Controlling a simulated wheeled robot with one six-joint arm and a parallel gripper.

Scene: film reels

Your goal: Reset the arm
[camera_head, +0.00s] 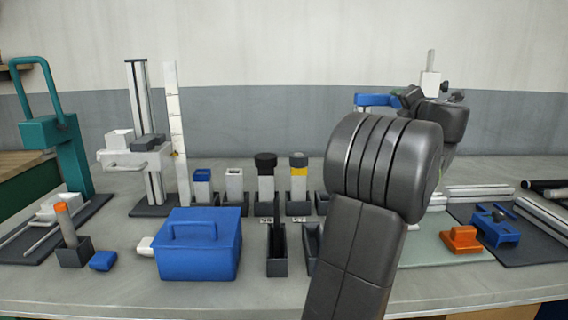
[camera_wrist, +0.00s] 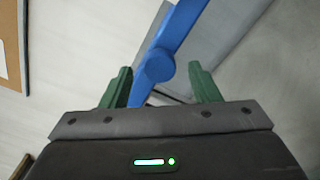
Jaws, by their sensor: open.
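My arm rises through the right of the centre in the head view and bends away toward the back. My gripper (camera_wrist: 157,68) shows in the wrist view with its two green fingers apart. A long blue bar with a round knob (camera_wrist: 160,66) shows in the gap between the fingers. I cannot tell whether it lies between them or beyond them. In the head view a blue part (camera_head: 375,100) shows beside the far end of my arm. The fingers themselves are not clear there.
The grey bench (camera_head: 190,300) holds a blue lidded box (camera_head: 200,262), a row of holders with upright blocks (camera_head: 234,185), a teal press (camera_head: 60,145) and a white-and-grey stand (camera_head: 153,180). An orange block (camera_head: 461,239) and a blue fixture (camera_head: 497,230) lie at right.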

